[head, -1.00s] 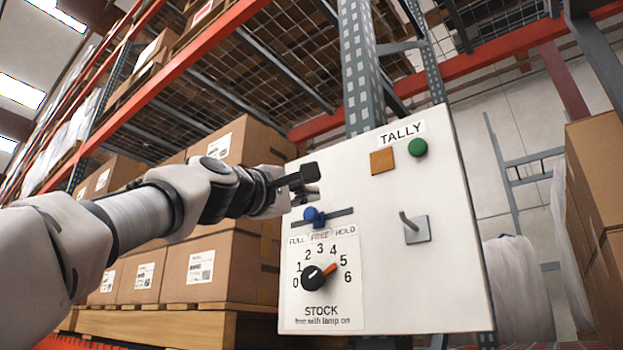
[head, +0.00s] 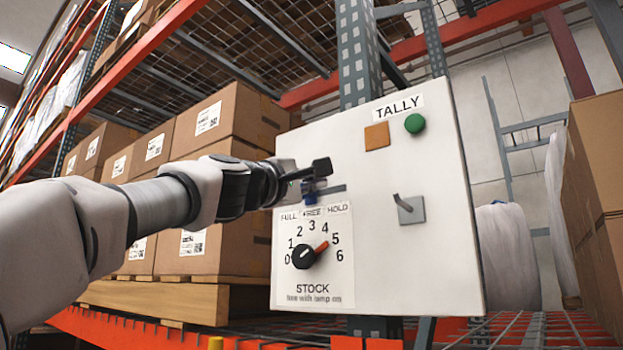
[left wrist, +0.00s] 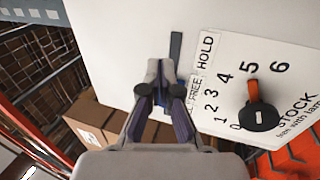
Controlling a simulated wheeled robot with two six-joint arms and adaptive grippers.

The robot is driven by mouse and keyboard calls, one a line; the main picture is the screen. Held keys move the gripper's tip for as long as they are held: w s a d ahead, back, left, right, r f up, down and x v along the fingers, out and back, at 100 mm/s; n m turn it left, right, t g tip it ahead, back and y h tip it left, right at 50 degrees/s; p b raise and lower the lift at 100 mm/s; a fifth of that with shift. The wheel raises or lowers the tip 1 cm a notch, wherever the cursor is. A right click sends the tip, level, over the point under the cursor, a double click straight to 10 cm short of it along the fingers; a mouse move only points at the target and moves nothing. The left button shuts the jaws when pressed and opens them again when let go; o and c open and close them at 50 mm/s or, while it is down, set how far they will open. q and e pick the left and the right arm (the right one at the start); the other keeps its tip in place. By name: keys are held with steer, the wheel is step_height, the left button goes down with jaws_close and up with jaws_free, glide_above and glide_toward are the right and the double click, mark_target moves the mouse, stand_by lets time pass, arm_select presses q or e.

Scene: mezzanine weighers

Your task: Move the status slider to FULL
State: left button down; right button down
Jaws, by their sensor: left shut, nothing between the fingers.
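The white TALLY panel (head: 380,255) carries the status slider, a blue knob (head: 308,187) on a dark horizontal slot (head: 334,189) above the labels FULL, FREE and HOLD. The knob is partly hidden by my left gripper (head: 318,170) and appears above FREE. My left gripper is shut and empty, with its fingers at or just in front of the knob; I cannot tell whether they touch. In the left wrist view the shut fingers (left wrist: 160,88) cover the knob, and the slot's HOLD end (left wrist: 176,48) shows beyond them. My right gripper is not in view.
Below the slider is a black STOCK dial (head: 304,258) with an orange pointer near 5. An orange square (head: 377,135), a green button (head: 415,123) and a grey plate with a lever (head: 410,209) are on the panel. Stacked cartons (head: 225,125) stand behind my left arm.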

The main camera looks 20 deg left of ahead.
mark_target(333, 186)
arm_select(q)
steer(key=shift+w+d, duration=0.15)
steer(key=shift+w, duration=0.15)
steer(key=shift+w+d+p, duration=0.2)
steer(key=shift+w+p, duration=0.15)
steer(key=shift+w, duration=0.3)
steer(key=shift+w, duration=0.2)
steer(key=shift+w+d+p, duration=0.3)
steer(key=shift+w+p, duration=0.05)
steer(key=shift+w, duration=0.25)
steer(key=shift+w+a, duration=0.1)
steer(key=shift+a, duration=0.1)
